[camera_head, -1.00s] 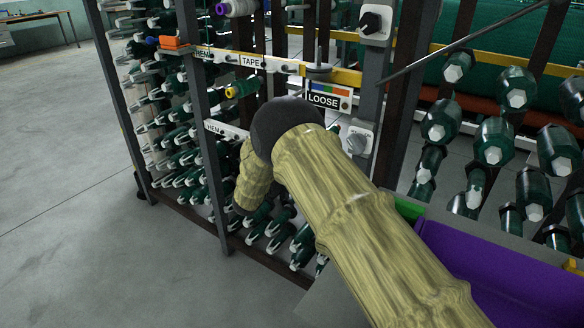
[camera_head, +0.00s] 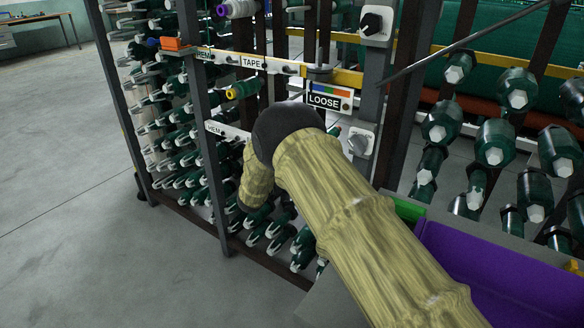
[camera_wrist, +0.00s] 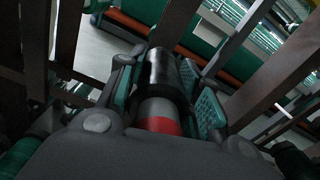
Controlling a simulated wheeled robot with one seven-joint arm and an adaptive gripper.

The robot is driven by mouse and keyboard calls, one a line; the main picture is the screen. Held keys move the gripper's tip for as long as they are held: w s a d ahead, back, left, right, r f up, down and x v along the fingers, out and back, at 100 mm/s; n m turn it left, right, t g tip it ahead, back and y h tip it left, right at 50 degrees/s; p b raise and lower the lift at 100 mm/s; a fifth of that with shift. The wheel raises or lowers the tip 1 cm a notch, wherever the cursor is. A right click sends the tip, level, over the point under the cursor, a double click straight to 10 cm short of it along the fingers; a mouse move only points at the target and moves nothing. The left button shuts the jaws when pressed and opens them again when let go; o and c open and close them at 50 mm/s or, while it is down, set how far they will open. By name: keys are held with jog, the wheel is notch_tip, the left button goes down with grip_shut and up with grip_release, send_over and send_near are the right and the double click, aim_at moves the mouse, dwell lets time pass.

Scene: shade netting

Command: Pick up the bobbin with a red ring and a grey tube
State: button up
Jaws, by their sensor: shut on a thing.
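In the wrist view, the bobbin (camera_wrist: 160,90) has a black wound body, a grey tube end and a red ring (camera_wrist: 160,125) at the near end. My gripper (camera_wrist: 168,92) is shut on it, with one green-padded finger on each side. The bobbin lies lengthwise between the fingers, its black end pointing away. In the head view, my sleeved arm hides the gripper and the bobbin.
Dark rack posts and bars stand close around the gripper in the wrist view. In the head view, a rack of green bobbins (camera_head: 170,150) stands left, a LOOSE sign (camera_head: 323,100) ahead, and a purple bin (camera_head: 490,275) at lower right. Open floor (camera_head: 70,190) lies left.

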jog(key=shift+r, duration=0.15)
jog(key=p+v, duration=0.1)
jog(key=v, duration=1.7)
jog(key=shift+s+a+p, duration=0.15)
jog(key=shift+p, duration=0.2)
jog(key=shift+v, duration=0.8)
